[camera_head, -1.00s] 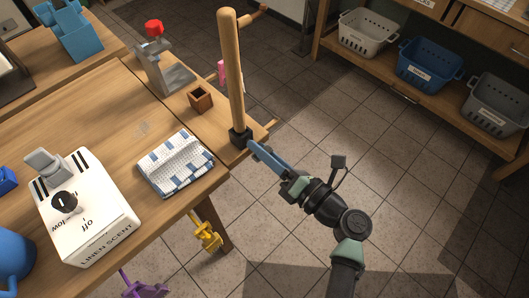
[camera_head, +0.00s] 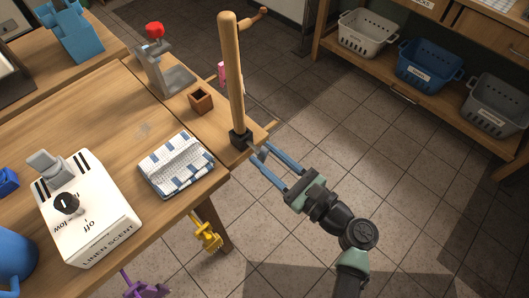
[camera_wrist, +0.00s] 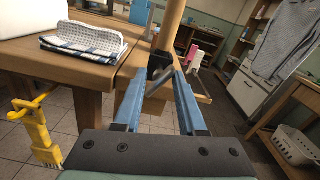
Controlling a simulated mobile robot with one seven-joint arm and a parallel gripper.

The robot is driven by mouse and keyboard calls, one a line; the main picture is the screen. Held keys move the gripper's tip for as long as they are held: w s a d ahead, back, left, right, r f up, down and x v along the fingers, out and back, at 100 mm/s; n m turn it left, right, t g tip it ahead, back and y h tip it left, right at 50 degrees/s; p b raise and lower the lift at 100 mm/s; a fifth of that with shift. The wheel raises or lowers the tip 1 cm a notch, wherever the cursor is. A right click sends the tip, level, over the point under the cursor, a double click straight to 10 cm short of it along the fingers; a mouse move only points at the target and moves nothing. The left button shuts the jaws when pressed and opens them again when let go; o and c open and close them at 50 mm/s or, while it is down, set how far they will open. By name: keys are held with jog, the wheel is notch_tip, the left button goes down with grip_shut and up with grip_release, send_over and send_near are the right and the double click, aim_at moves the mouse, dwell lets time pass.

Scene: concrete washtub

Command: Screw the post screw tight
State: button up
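The wooden post (camera_head: 233,75) stands upright in a black socket (camera_head: 240,137) at the bench's right corner. The socket also shows in the wrist view (camera_wrist: 158,62). The post screw shows as a grey metal bar (camera_wrist: 160,82) in front of the socket in the wrist view, tilted. In the head view it is small and partly hidden by the fingers. My gripper (camera_head: 261,153) is open, with its blue fingers spread. In the wrist view my gripper (camera_wrist: 161,70) has the grey bar between its fingertips, a gap showing beside it; I cannot tell whether either finger touches it.
A folded striped cloth (camera_head: 176,165) and a white scent box (camera_head: 90,215) lie on the bench. A small brown box (camera_head: 201,99) and a red-topped metal stand (camera_head: 163,65) are beyond the cloth. Tiled floor lies right.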

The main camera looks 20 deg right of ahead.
aim_at(266, 157)
jog(key=shift+p+v, duration=0.65)
jog(key=shift+v, duration=2)
